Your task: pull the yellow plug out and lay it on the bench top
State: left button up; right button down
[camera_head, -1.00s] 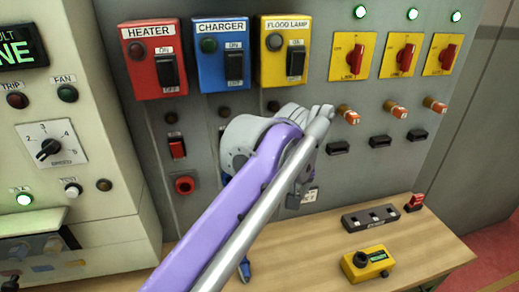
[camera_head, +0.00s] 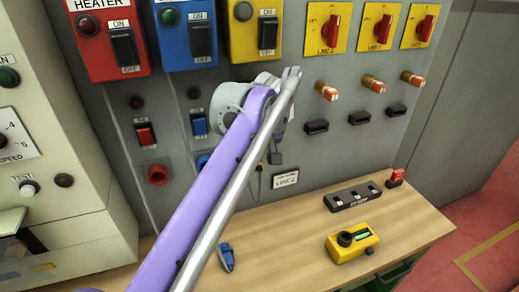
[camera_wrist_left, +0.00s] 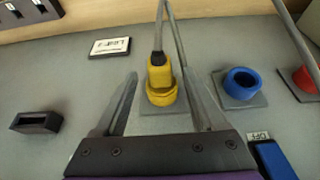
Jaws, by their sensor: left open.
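The yellow plug (camera_wrist_left: 158,72) is in the left wrist view, seated in a round yellow socket (camera_wrist_left: 161,98) on the grey panel, with a dark cord running from its end. My left gripper (camera_wrist_left: 159,76) is open, with one finger on each side of the plug; I cannot tell whether either finger touches it. In the head view my left arm hides the plug and most of the gripper. The wooden bench top (camera_head: 290,225) lies below the panel. My right gripper is in neither current view.
A blue socket (camera_wrist_left: 241,84) and a red socket (camera_wrist_left: 305,80) sit beside the yellow one. On the bench are a loose blue plug (camera_head: 227,258), a yellow box (camera_head: 352,243), a black strip (camera_head: 352,196) and a small red item (camera_head: 395,178). The bench middle is bare.

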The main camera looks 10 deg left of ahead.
pick_arm(q)
jog(key=shift+x, duration=0.8)
jog(key=shift+c, duration=0.3)
grip_shut()
